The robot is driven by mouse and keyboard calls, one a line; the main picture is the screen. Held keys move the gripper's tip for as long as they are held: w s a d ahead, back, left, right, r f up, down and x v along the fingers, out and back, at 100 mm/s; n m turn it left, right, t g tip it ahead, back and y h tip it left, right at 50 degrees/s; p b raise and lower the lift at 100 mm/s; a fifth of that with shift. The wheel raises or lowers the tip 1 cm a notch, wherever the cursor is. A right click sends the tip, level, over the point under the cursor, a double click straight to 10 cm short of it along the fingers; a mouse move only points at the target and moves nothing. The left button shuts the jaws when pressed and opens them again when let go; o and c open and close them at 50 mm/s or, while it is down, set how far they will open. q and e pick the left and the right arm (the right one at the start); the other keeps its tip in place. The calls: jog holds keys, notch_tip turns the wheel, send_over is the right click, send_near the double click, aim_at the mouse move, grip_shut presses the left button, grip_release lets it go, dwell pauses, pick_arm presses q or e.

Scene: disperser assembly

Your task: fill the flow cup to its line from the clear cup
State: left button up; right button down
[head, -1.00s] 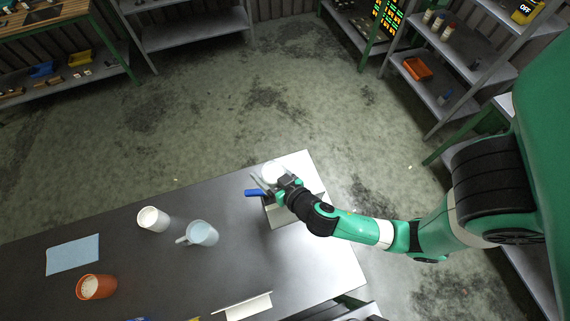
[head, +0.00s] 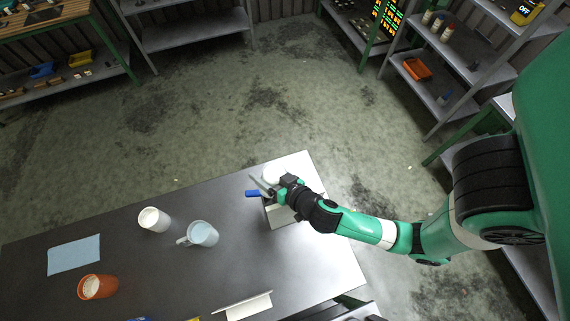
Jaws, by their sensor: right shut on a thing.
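The clear cup (head: 204,234) stands upright on the table with pale bluish contents and its handle to the left. At the table's far right corner is a light stand (head: 283,217), with a rounded white piece (head: 270,173), possibly the flow cup, partly hidden by my right gripper. A blue handle (head: 252,193) sticks out to the left there. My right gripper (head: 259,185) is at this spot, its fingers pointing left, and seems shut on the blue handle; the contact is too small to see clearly. The fill line cannot be made out. My left gripper is not in view.
A white cup (head: 154,220) and an orange cup (head: 98,287) stand on the left of the table (head: 150,265), near a light blue cloth (head: 74,255). A bent white plate (head: 243,306) lies at the front edge. The table between the cups and stand is clear.

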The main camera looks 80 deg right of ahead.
jog(key=shift+w+a+r+m+t+y+p, duration=0.15)
jog(key=shift+m+t+y+p, duration=0.35)
jog(key=shift+m+y+p, duration=0.55)
dwell(4.0)
jog(key=shift+a+r+m+t+p, duration=0.1)
jog(key=shift+r+m+t+p, duration=0.3)
jog(key=shift+m+p, duration=0.4)
dwell(2.2)
